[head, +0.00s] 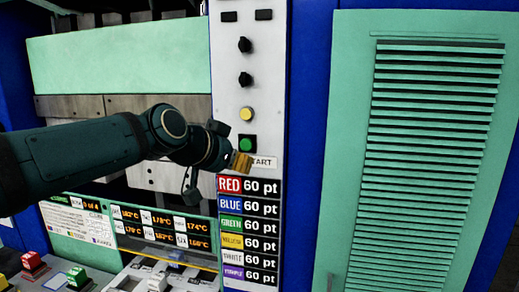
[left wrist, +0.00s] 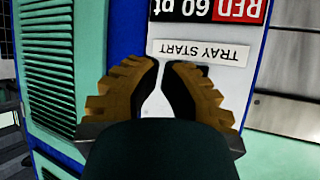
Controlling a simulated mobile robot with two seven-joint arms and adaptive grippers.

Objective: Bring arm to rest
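My left arm reaches in from the left in the head view. Its gripper (head: 240,163) is in front of the press's white control panel (head: 230,88), just below the green button (head: 247,143). It covers part of the tray start label (head: 265,162). In the left wrist view the two ribbed tan fingers (left wrist: 161,66) come together at the tips with only a thin gap, and nothing is held between them. The label (left wrist: 202,52) appears upside down just beyond the tips. I cannot tell whether the tips touch the panel. My right gripper is not in view.
Two black knobs (head: 245,62) and a yellow button (head: 246,114) sit above the green button. A list of coloured labels (head: 249,230) is below. A louvred green door (head: 425,150) stands right. Temperature displays (head: 160,228) and small coloured blocks (head: 77,277) are lower left.

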